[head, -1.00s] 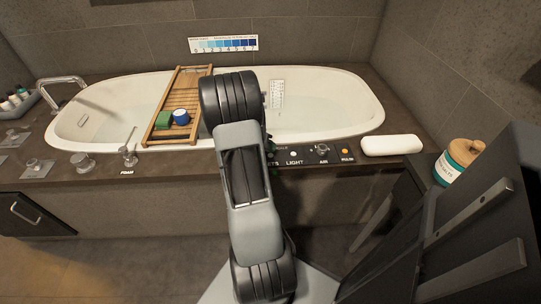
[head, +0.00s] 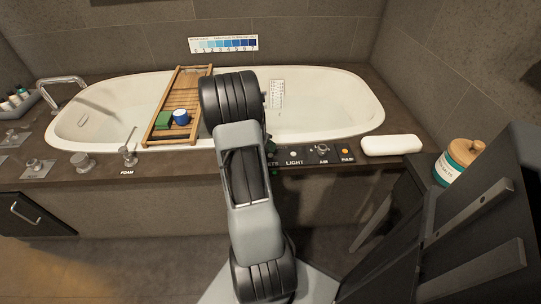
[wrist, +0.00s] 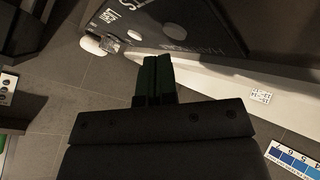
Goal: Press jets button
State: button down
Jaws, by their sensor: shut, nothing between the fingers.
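The control panel (head: 308,153) lies on the tub deck in the head view. Its JETS label (head: 272,163) shows only in part beside my arm, and the jets button itself is hidden behind the arm. To the right sit the LIGHT button (head: 293,154), the AIR knob (head: 322,149) and the orange-lit button (head: 345,152). My gripper (wrist: 155,80) is shut and empty in the wrist view, its dark fingers together. In the head view it is mostly hidden behind my arm, near the panel's left end. I cannot tell whether it touches the panel.
The white bathtub (head: 335,110) lies behind the panel, with a wooden caddy (head: 187,90) across it holding a green block and a blue cup. A white pillow (head: 391,145) and a lidded jar (head: 459,162) are to the right. Tap handles (head: 82,161) stand on the left deck.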

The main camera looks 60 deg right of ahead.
aim_at(269, 154)
jog(key=shift+f+b, duration=0.8)
jog(key=shift+b, duration=0.55)
dwell(0.7)
jog(key=shift+r, duration=0.15)
dwell(0.3)
jog(key=shift+r, duration=0.7)
jog(key=shift+p, duration=0.3)
jog(key=shift+r+p, duration=1.1)
jog(key=shift+r, duration=1.4)
